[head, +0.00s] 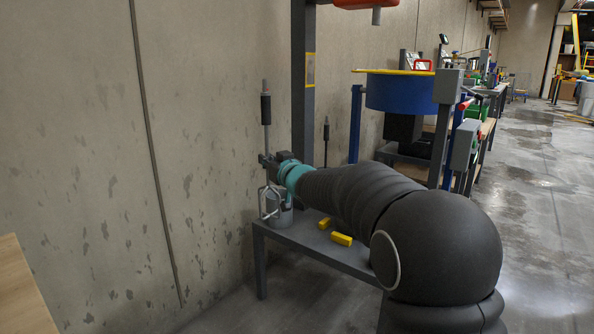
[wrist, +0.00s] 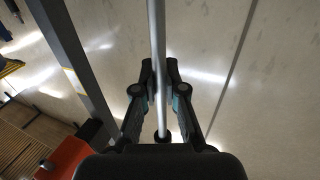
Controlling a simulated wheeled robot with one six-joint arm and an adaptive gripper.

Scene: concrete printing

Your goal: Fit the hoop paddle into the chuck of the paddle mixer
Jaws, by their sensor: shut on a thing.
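My gripper (head: 266,160) is shut on the shaft of the hoop paddle (head: 266,110), which stands upright near the wall. The paddle has a black sleeve high on its shaft and a pale hoop (head: 264,204) at its foot, in front of or inside a grey cylinder (head: 281,216); I cannot tell which. In the wrist view the fingers (wrist: 160,85) close around the bare shaft (wrist: 158,35). The orange paddle mixer (head: 365,4) is at the top edge, its grey chuck (head: 376,17) pointing down and empty. The mixer is also partly seen in the wrist view (wrist: 68,155).
A low grey bench (head: 310,240) carries the cylinder and yellow blocks (head: 341,239). Another black-sleeved rod (head: 326,140) stands behind my arm. The mixer's grey column (head: 303,90) rises beside the wall. A blue drum (head: 400,92) with a yellow rim stands right. Floor at right is open.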

